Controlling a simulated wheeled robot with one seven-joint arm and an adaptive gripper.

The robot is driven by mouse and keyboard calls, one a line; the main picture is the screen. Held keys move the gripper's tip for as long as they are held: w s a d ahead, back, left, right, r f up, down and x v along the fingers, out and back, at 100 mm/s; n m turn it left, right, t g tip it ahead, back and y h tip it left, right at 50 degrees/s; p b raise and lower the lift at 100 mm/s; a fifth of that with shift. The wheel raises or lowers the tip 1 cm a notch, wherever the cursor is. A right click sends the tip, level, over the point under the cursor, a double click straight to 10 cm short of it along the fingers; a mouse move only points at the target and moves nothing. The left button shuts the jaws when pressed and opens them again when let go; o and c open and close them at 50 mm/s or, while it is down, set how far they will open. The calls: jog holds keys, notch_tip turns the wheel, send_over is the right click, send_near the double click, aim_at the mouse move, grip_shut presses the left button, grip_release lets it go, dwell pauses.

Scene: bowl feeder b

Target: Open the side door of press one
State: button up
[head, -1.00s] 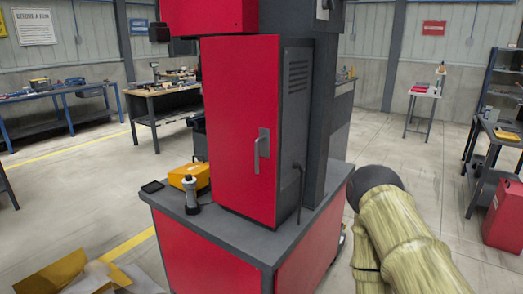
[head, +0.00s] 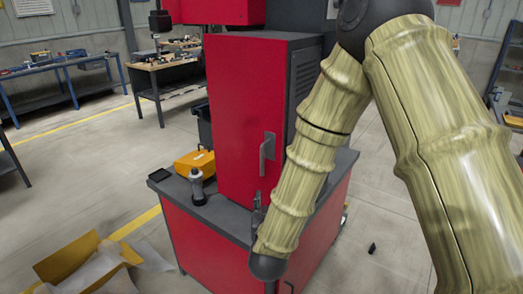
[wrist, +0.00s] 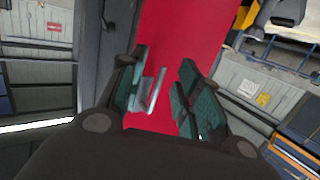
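The press has a tall red side door (head: 235,110) with a grey bar handle (head: 267,152) near its right edge. The door looks closed. In the wrist view the red door (wrist: 182,40) fills the middle, and the handle (wrist: 151,92) shows between the fingers. My gripper (wrist: 162,90) is open, with teal pads on either side of the handle; I cannot tell whether they touch it. In the head view my bamboo-patterned arm reaches in from the right, hiding part of the cabinet's right side, and the gripper is hard to make out there.
A yellow case (head: 195,163), a grey-and-white tool (head: 197,187) and a small black tray (head: 159,175) sit on the press base's top (head: 222,212). An open cardboard box (head: 75,262) lies on the floor at lower left. Workbenches stand behind.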

jog(key=t, duration=0.2)
send_near(262, 162)
jog(key=p, duration=0.1)
jog(key=w+p, duration=0.2)
jog(key=w, duration=0.3)
jog(key=w+p, duration=0.2)
jog(key=w, duration=0.3)
jog(key=shift+w+r, duration=0.2)
jog(key=shift+w, duration=0.15)
grip_shut()
